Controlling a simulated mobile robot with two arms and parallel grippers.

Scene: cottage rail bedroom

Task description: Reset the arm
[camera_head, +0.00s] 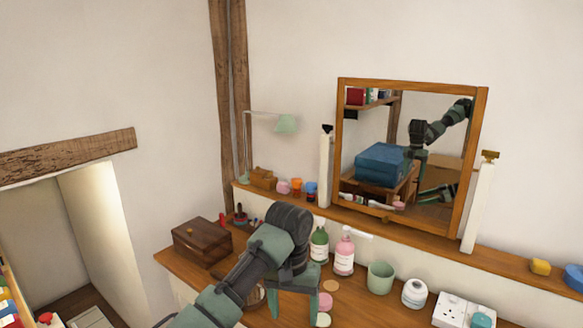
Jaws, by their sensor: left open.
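My left arm comes in from the bottom left and bends at a dark wrist over the wooden dressing table (345,298). My left gripper (295,303) points down, its fingers apart, just above or at the tabletop. Nothing shows between the fingers. A round item is partly hidden behind my forearm. A pink disc and a pale disc lie close to the right finger. My right gripper is not in view.
A dark wooden box (201,242) stands left of my arm. A green bottle (319,244), pink bottle (344,252), green cup (380,276), white jar (414,293) and white socket block (455,311) stand right. Behind is a framed mirror (478,135) on a ledge.

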